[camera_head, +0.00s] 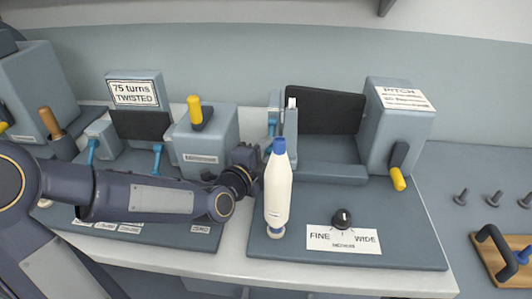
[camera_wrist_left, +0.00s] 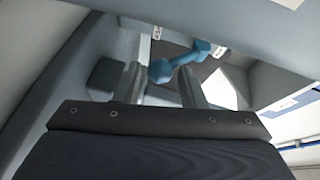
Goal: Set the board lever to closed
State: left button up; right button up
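No lever is labelled as the board lever, so I cannot tell which one it is. One yellow-handled lever (camera_head: 195,110) stands upright on the left machine. Another yellow-tipped lever (camera_head: 398,178) hangs down on the right machine, marked PITCH. My left gripper (camera_head: 259,163) is between the two machines, its fingertips hidden behind the white bottle in the head view. In the left wrist view its two fingers (camera_wrist_left: 160,86) are apart with nothing between them. A blue bar with rounded ends (camera_wrist_left: 180,62) lies just beyond the fingertips. My right gripper is not in view.
A white blue-capped bottle (camera_head: 278,195) stands upright close in front of my left gripper. A black knob (camera_head: 342,218) is on the FINE/WIDE panel. A wooden board (camera_head: 490,264) with a black handle and a blue part lies at far right, near grey pegs (camera_head: 494,198).

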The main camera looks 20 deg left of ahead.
pick_arm(q)
grip_shut()
jog(key=shift+s, duration=0.1)
jog(key=shift+r, duration=0.1)
jog(key=shift+s+d+r+g+p, duration=0.1)
jog(key=shift+s+r+g+p, duration=0.15)
jog(key=shift+r+g+p, duration=0.45)
jog(key=r+g+p, duration=0.1)
jog(key=p, duration=0.4)
jog(key=r+n+g+p, duration=0.1)
jog(key=g+p, duration=0.1)
jog(key=p, duration=0.3)
jog(key=r+n+g+p, duration=0.1)
jog(key=g+p, duration=0.1)
jog(key=p, duration=0.4)
jog(key=shift+s+r, duration=0.1)
jog(key=shift+s, duration=0.25)
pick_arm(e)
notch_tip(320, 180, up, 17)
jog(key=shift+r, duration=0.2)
